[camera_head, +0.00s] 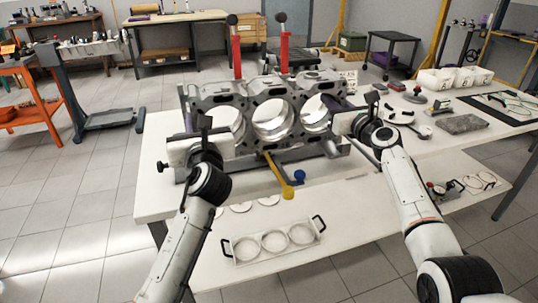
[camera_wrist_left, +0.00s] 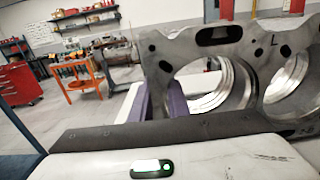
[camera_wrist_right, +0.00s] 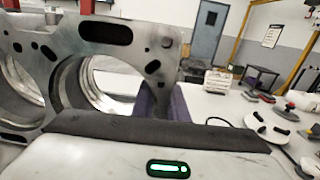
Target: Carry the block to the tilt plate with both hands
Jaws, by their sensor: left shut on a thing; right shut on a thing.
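The block (camera_head: 249,116), a grey metal casting with three large round bores facing me, stands upright above the table's left half. My left gripper (camera_head: 210,132) is shut at its left end, and my right gripper (camera_head: 346,116) is shut at its right end. The block also fills the upper right of the left wrist view (camera_wrist_left: 160,62) and the upper left of the right wrist view (camera_wrist_right: 65,45). A dark grey plate (camera_head: 318,151) with a yellow-ended lever (camera_head: 287,190) shows under the block. Whether block and plate touch is unclear.
Two red posts (camera_head: 237,58) with black knobs rise behind the block. The white table (camera_head: 160,196) holds a grey pad (camera_head: 461,124), white numbered bins (camera_head: 455,79) and small tools at right. A lower shelf carries a tray of rings (camera_head: 249,255).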

